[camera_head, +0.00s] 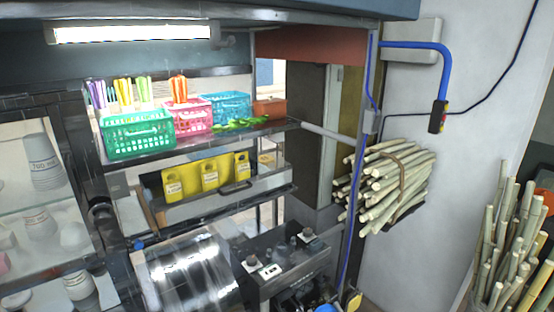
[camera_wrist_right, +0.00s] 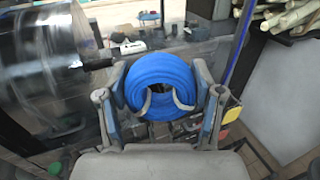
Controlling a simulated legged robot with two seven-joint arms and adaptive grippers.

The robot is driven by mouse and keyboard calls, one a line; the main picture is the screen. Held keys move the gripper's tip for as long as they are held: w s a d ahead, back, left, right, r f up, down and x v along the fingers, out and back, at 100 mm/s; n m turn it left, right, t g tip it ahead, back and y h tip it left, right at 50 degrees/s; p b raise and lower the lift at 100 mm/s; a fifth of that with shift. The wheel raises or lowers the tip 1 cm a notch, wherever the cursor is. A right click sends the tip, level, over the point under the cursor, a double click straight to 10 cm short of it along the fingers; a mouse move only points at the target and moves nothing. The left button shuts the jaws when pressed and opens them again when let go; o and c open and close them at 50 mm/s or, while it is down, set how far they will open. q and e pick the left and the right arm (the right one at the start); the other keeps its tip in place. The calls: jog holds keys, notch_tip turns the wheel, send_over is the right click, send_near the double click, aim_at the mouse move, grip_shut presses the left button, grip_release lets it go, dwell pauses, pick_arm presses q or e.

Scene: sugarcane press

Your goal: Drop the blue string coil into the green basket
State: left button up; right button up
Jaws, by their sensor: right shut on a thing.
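The blue string coil (camera_wrist_right: 160,70) is a thick ring in the middle of the right wrist view. My right gripper (camera_wrist_right: 162,98) is shut on it, with a finger at each side and the ring's hole facing the camera. The green basket (camera_head: 140,140) stands at the left end of the upper shelf in the head view. Its inside is mostly hidden by its front wall; coloured sticks rise at its back. A small blue patch at the bottom edge of the head view may be the coil, but I cannot tell. My left gripper is not in view.
A pink basket (camera_head: 193,122) and a teal basket (camera_head: 232,104) stand to the right of the green one on the shelf (camera_head: 190,140). Yellow tags (camera_head: 209,178) hang below. A metal drum (camera_head: 190,275), a control box (camera_head: 290,265) and sugarcane bundles (camera_head: 395,185) are nearby.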

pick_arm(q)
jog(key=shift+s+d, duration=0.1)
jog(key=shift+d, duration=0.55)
pick_arm(e)
jog(key=s+d+f+m+h, duration=0.1)
jog(key=s+d+f+h, duration=0.1)
jog(key=f, duration=0.4)
jog(key=s+d+f+m+h, duration=0.2)
jog(key=s+d+f+h, duration=0.1)
jog(key=s+d+f, duration=0.1)
jog(key=shift+s+d+f+t, duration=0.3)
jog(key=shift+d+f, duration=0.25)
jog(key=shift+f, duration=0.85)
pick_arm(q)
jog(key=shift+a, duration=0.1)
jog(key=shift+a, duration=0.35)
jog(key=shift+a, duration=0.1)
pick_arm(e)
jog(key=shift+r, duration=0.1)
